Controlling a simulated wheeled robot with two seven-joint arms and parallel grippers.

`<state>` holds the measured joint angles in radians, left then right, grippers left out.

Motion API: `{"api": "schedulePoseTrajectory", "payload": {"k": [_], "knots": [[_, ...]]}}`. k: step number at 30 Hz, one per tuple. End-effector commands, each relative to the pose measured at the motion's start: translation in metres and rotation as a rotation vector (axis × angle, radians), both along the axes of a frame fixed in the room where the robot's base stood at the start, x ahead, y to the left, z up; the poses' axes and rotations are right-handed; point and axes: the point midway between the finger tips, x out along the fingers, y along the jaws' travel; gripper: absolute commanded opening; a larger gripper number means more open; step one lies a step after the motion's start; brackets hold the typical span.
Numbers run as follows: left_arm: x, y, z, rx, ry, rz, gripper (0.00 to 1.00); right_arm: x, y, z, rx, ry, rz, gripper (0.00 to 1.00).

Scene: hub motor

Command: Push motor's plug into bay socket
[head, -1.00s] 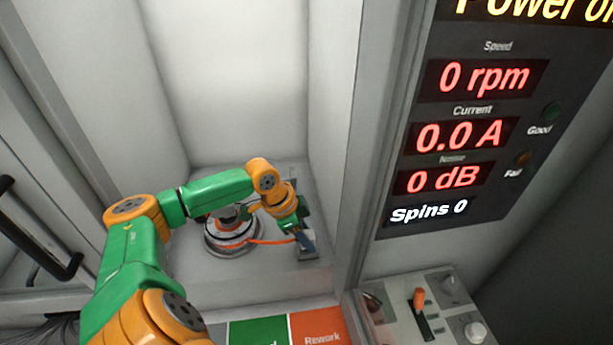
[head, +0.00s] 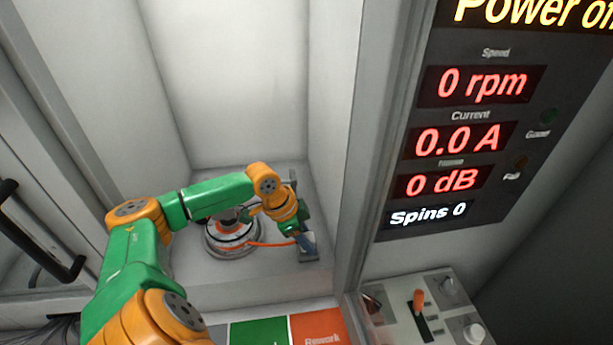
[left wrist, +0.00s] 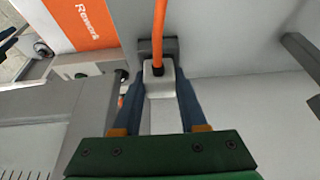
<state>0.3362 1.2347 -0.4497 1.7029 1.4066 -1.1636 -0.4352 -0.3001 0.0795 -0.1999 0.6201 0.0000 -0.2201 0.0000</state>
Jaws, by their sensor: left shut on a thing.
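The hub motor (head: 230,240), a round grey and white unit with an orange ring, sits on the floor of the bay. An orange cable (head: 268,244) runs from it to the right, to my left gripper (head: 307,243). In the left wrist view, my left gripper (left wrist: 160,95) has its blue fingers shut on the white plug (left wrist: 158,84), with the orange cable rising from it. The plug is at the grey socket block (left wrist: 144,47), close against it or touching. I cannot tell how deep it sits. The socket block (head: 302,257) is partly hidden behind the gripper in the head view. My right gripper is out of view.
The bay's right wall (head: 328,130) stands close beside my left gripper. A panel (head: 465,125) reads 0 rpm, 0.0 A and 0 dB. Below it is a control box with an orange lever (head: 419,298). Green and orange "Rework" areas (head: 320,328) lie in front.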

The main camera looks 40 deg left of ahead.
Motion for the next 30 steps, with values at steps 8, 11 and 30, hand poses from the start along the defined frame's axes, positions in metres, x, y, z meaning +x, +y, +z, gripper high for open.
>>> {"api": "schedulePoseTrajectory", "payload": {"k": [8, 11, 30], "knots": [[0.0, -0.0001, -0.0002, 0.0, 0.0, 0.0, 0.0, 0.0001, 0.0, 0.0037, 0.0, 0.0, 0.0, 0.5], [0.0, -0.0001, -0.0005, 0.0, 0.0, -0.001, 0.0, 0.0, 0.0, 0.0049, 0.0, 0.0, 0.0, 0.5], [0.0, 0.0, -0.0018, 0.0, 0.0, 0.0, 0.77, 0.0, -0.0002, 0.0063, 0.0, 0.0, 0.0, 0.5]]}}
